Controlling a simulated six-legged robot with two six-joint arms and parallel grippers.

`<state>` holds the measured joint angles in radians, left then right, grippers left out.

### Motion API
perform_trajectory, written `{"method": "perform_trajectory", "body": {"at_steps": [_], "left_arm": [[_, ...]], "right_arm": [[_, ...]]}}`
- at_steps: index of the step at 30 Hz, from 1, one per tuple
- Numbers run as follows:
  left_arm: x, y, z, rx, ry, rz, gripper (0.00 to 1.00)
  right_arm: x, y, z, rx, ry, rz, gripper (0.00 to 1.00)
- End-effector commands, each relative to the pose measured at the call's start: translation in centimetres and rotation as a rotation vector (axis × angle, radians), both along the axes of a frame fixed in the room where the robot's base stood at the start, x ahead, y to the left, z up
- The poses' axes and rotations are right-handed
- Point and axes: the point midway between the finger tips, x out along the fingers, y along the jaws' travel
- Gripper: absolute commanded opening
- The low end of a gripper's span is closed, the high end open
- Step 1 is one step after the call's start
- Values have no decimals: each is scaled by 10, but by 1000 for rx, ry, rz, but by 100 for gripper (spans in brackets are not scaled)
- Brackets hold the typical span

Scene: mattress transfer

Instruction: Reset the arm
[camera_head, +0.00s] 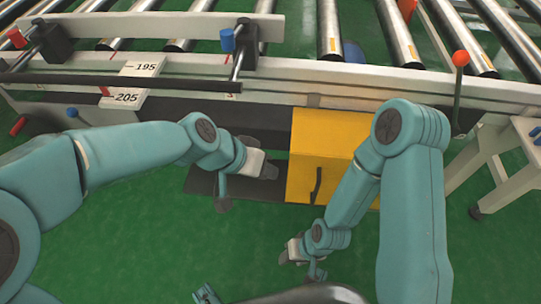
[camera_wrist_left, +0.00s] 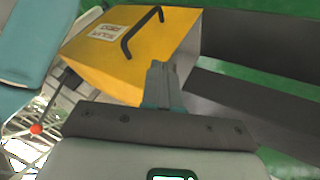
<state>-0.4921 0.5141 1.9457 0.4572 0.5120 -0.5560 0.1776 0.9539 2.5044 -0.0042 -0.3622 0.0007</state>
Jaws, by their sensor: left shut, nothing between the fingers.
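My left arm comes in from the left in the head view. Its gripper (camera_head: 269,171) is in front of the conveyor's lower frame, just left of the yellow box (camera_head: 327,140). In the left wrist view my left gripper (camera_wrist_left: 162,80) has its fingers together with nothing between them, and the yellow box (camera_wrist_left: 125,60) with a black handle is beyond it. My right arm is bent downward on the right. Its gripper (camera_head: 290,252) is low over the green floor, small and partly hidden by its wrist, so its jaws are unclear.
A roller conveyor (camera_head: 300,78) runs across the back, with a black rail and a blue knob (camera_head: 227,40). A red-knobbed lever (camera_head: 460,60) stands at the right. A white-legged stand (camera_head: 495,155) is at the far right. The green floor (camera_head: 150,250) below my left arm is clear.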

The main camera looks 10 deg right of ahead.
Motion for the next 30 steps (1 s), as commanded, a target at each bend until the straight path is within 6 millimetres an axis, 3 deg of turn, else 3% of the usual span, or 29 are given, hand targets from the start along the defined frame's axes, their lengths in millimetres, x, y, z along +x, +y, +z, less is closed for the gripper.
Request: {"method": "perform_trajectory", "body": {"at_steps": [8, 11, 15, 18, 24, 29, 30], "left_arm": [[1, 6, -7, 10, 8, 14, 0], [6, 28, -40, 52, 47, 85, 0], [1, 87, -125, 153, 143, 269, 0], [-18, 127, -179, 208, 210, 393, 0], [-76, 180, -250, 252, 336, 588, 0], [-136, 202, -283, 232, 453, 734, 0], [-135, 202, -264, 226, 445, 744, 0]], "right_arm": [[0, 0, 0, 0, 1, 1, 44], [0, 0, 0, 0, 1, 0, 44], [0, 0, 0, 0, 1, 0, 44], [0, 0, 0, 0, 1, 0, 44], [0, 0, 0, 0, 1, 0, 44], [0, 0, 0, 0, 1, 0, 44], [-1, 0, 18, 0, 2, 0, 44]]}}
